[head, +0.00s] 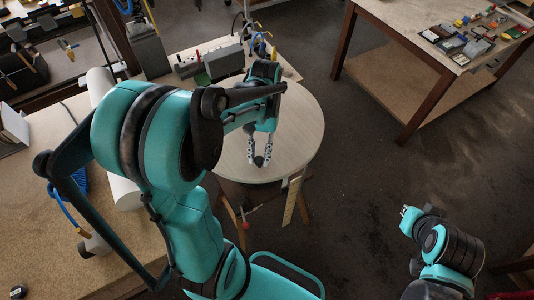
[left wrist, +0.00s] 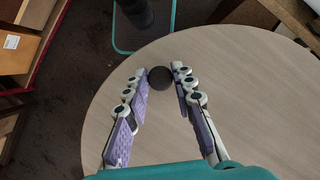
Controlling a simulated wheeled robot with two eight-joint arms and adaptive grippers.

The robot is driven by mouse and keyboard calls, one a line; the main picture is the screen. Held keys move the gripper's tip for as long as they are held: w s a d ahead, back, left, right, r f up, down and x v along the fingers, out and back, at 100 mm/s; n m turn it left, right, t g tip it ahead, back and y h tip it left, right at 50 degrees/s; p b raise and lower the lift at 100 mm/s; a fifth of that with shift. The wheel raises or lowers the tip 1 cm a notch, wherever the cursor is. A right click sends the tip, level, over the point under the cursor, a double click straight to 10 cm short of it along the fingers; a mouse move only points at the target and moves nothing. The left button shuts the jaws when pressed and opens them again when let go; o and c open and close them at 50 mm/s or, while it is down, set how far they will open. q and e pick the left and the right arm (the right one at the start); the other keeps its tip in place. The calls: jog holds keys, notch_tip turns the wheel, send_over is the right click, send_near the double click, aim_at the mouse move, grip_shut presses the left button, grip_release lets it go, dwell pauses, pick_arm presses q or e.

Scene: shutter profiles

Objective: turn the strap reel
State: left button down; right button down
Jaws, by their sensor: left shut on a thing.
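A round pale wood-coloured disc (head: 301,125), which looks like the reel, has a small black ball knob (head: 259,161) near its front edge. My left gripper (head: 259,158) reaches down over the disc and is shut on this knob. In the left wrist view, the dark knob (left wrist: 160,78) sits between the fingertips of my left gripper (left wrist: 162,76), and the disc (left wrist: 250,65) fills much of the picture. No strap is clearly seen. My right arm shows at lower right, apart from the disc. Its end (head: 408,216) is small, and its fingers cannot be made out.
A workbench (head: 60,240) with a white roll (head: 122,190) and a blue coiled hose stands at left. Grey boxes (head: 224,62) stand behind the disc. A yellowish strip (head: 291,200) hangs at its front edge. Another table (head: 385,22) with small parts is at upper right. The floor between is clear.

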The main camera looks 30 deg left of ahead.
pick_arm(q)
jog(key=shift+s+a, duration=0.1)
jog(key=shift+a, duration=0.15)
jog(key=c, duration=1.3)
grip_release()
jog(key=v, duration=1.2)
